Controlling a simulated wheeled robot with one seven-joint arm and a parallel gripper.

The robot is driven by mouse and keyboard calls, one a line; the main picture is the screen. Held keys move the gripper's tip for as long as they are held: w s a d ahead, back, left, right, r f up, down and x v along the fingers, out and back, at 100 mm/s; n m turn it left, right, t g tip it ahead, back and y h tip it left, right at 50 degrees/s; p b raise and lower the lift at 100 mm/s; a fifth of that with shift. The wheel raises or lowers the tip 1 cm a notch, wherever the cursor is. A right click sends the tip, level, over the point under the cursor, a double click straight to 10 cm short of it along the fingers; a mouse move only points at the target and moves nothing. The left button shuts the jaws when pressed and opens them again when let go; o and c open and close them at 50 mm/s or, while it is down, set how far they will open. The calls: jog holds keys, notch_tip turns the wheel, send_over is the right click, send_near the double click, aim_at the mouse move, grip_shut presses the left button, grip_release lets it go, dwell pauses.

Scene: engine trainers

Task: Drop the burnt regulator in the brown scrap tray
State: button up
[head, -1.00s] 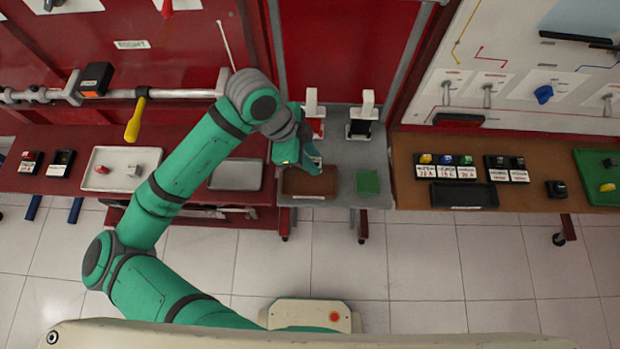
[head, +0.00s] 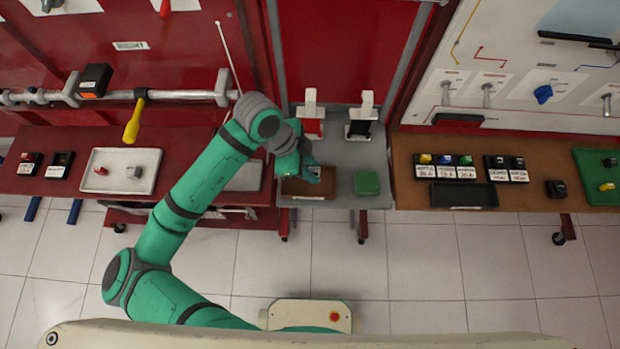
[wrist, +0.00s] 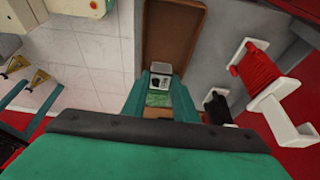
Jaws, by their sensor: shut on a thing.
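My gripper (head: 308,175) is over the brown scrap tray (head: 318,188) on the grey stand, hiding part of the tray. In the wrist view my gripper (wrist: 163,78) is shut on a small pale grey box with dark parts, which I take to be the burnt regulator (wrist: 160,74). The regulator sits between the two green fingers, and its near side is hard to make out. The brown tray (wrist: 172,30) shows just beyond it in the wrist view, and its inside looks empty there. I cannot tell the regulator's height above the tray.
A green block (head: 366,183) is right of the brown tray. A red-and-white holder (head: 311,120) and a black-and-white holder (head: 361,122) stand behind. The brown bench (head: 410,170) at right has a black tray (head: 464,195); a pale tray (head: 120,170) is at left.

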jog(key=o, duration=1.1)
jog(key=shift+o, duration=0.2)
jog(key=shift+s, duration=0.2)
jog(key=shift+a+r, duration=0.15)
jog(key=shift+r, duration=0.15)
jog(key=v, duration=1)
